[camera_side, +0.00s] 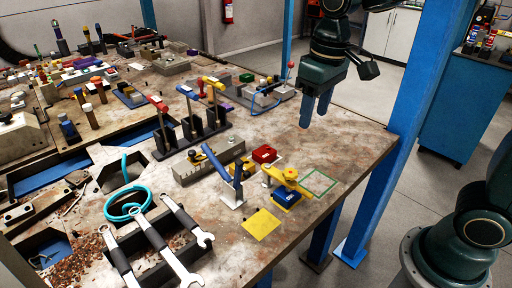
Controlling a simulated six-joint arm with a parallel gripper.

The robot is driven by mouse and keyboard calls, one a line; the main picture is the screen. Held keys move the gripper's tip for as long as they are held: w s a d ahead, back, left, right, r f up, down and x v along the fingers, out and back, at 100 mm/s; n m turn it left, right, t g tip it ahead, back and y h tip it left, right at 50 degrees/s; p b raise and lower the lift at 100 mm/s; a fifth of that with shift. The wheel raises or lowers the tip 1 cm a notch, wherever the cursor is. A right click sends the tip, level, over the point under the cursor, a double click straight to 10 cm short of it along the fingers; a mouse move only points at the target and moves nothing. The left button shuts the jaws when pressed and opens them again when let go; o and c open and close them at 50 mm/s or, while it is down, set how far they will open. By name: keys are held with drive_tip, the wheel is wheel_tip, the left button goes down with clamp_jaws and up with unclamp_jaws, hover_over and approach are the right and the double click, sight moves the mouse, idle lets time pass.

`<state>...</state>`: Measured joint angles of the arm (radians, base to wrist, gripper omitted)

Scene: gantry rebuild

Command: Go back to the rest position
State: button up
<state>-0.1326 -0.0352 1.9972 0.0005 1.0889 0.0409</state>
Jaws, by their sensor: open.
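My gripper (316,108) hangs over the back right part of the workbench (345,145), fingers pointing down, with nothing between them. Its two blue fingers overlap in this side view. The gripper is above the bench top and apart from the objects on it. To its lower left on the bench are a red block (264,154), a blue block (286,197) under a yellow clamp-like part (291,175), and a green square outline (320,182).
A rack of upright tools (190,130) stands left of my gripper. Wrenches (150,240), a teal coil (128,205) and a yellow square (263,224) lie toward the front. A blue post (405,110) rises right of the bench. The bench area below my gripper is mostly clear.

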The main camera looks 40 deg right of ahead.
drive_tip(key=s+d+t, duration=0.2)
drive_tip(key=s, duration=0.5)
drive_tip(key=s+d+m+t, duration=0.1)
drive_tip(key=s+d+t, duration=0.1)
drive_tip(key=s, duration=0.6)
drive_tip(key=shift+s+d+r+t, duration=0.2)
drive_tip(key=shift+r+t, duration=0.1)
drive_tip(key=shift+r, duration=0.15)
drive_tip(key=shift+w, duration=0.1)
drive_tip(key=w+a+f+n+g, duration=0.1)
drive_tip(key=w+a+n+g, duration=0.1)
drive_tip(key=w, duration=0.7)
drive_tip(key=w+a+f+n+g, duration=0.2)
drive_tip(key=w+n, duration=0.4)
drive_tip(key=w, duration=0.3)
drive_tip(key=shift+w+a+g, duration=0.25)
drive_tip(key=shift+a+g, duration=0.55)
drive_tip(key=shift+a, duration=0.15)
drive_tip(key=shift+f, duration=0.2)
